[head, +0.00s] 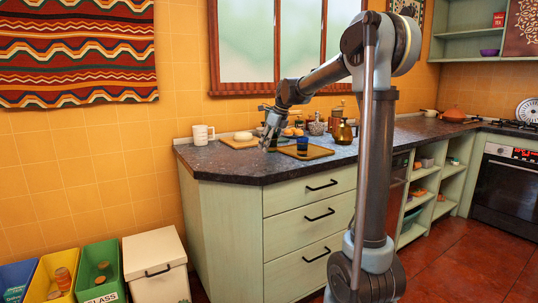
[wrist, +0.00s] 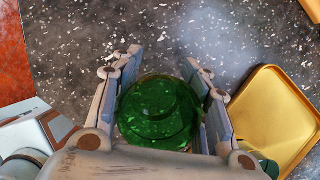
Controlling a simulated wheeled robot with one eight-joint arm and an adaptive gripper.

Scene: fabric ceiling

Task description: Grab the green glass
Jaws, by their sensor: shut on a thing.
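The green glass (wrist: 158,112) shows from above in the wrist view, round and see-through, over the dark speckled counter. My gripper (wrist: 165,65) has a finger on each side of it and is shut on it. In the head view my gripper (head: 268,138) is low over the left part of the counter, left of a tray. The glass is mostly hidden by the fingers there. I cannot tell whether its base touches the counter.
A golden tray (wrist: 268,118) lies close on the right; in the head view it bears a blue glass (head: 302,145). A white mug (head: 202,134) stands to the left. Bins, one green (head: 98,270), are on the floor.

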